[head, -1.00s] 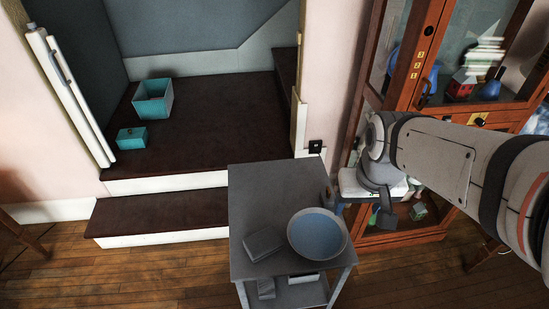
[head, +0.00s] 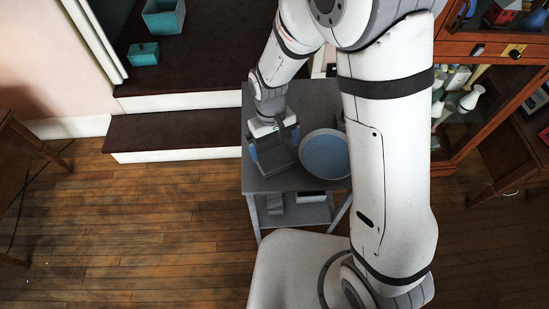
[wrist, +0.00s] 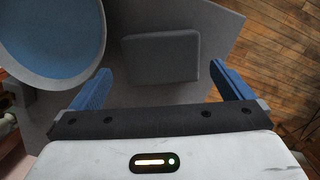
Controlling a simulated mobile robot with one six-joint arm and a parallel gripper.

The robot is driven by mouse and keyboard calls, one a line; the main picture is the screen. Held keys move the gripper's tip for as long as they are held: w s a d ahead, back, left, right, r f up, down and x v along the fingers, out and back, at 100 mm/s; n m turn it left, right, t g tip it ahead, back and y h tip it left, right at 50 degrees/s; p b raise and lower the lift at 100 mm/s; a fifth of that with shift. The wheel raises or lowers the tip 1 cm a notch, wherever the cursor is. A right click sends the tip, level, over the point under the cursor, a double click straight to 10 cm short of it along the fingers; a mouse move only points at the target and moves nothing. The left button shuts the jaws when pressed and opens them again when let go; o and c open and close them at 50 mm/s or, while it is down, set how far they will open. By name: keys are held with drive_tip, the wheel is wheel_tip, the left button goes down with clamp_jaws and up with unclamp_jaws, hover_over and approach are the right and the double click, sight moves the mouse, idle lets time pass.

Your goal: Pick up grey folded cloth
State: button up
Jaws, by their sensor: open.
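The grey folded cloth (head: 276,158) looks like a flat, rounded slab lying on the grey side table (head: 312,98). In the wrist view the cloth (wrist: 163,60) lies just beyond and between my two blue fingers. My gripper (head: 275,144) is over the cloth in the head view, pointing down. In the wrist view my gripper (wrist: 160,70) is open, with its fingers spread wider than the cloth and nothing held. The head view shows the gripper partly covering the cloth; whether the fingers reach its height is hard to tell.
A blue bowl with a grey rim (head: 326,155) stands on the table right beside the cloth, close to one finger in the wrist view (wrist: 50,38). Grey items (head: 275,205) sit on the lower shelf. A wooden cabinet (head: 470,100) is at right. Open wood floor lies left.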

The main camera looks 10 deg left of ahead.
sight(275, 157)
drive_tip(key=f, duration=0.5)
drive_tip(key=shift+s+d+f, duration=0.1)
drive_tip(key=shift+s+f, duration=0.2)
drive_tip(key=shift+c, duration=0.6)
drive_tip(key=c, duration=0.7)
drive_tip(key=shift+r, duration=0.1)
